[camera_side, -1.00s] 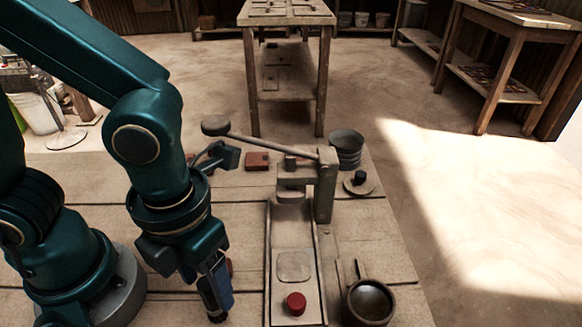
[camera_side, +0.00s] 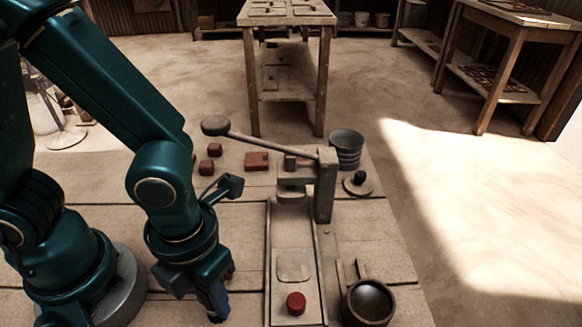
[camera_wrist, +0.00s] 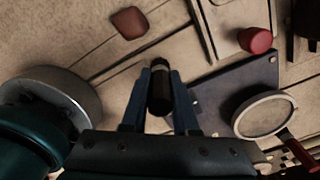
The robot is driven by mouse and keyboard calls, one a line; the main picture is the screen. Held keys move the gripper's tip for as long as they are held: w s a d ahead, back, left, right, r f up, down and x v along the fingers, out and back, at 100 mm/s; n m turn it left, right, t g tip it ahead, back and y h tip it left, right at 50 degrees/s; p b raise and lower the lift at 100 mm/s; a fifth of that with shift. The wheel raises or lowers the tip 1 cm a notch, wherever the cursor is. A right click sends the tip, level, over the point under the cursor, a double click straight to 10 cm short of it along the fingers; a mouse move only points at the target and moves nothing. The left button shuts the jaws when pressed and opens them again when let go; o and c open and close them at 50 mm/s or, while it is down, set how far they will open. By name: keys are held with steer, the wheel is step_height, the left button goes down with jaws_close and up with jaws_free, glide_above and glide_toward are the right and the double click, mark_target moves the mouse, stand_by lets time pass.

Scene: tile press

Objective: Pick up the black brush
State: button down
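The black brush (camera_wrist: 160,92) shows in the wrist view as a dark upright-looking cylinder with a lighter band, lying between the two blue fingers of my gripper (camera_wrist: 160,80). The fingers stand on either side of it, close to its sides; whether they touch it is unclear. In the side view my gripper (camera_side: 217,312) is low over the table, left of the press channel, and the brush is mostly hidden there by the fingers and wrist.
The press (camera_side: 325,185) with its long lever stands right of my gripper. A red knob (camera_side: 296,303) sits in its channel. A dark pot (camera_side: 368,302), a bucket (camera_side: 346,148) and red-brown tiles (camera_side: 257,161) are around it. A round sieve (camera_wrist: 264,114) shows in the wrist view.

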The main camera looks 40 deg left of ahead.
steer(key=shift+r, duration=0.15)
steer(key=shift+r, duration=0.5)
step_height(320, 180, up, 3)
steer(key=shift+r, duration=0.1)
steer(key=w+a+r, duration=0.4)
steer(key=a+r, duration=0.2)
steer(key=a, duration=0.4)
steer(key=shift+a+r, duration=0.25)
steer(key=shift+a, duration=0.15)
steer(key=shift+w, duration=0.1)
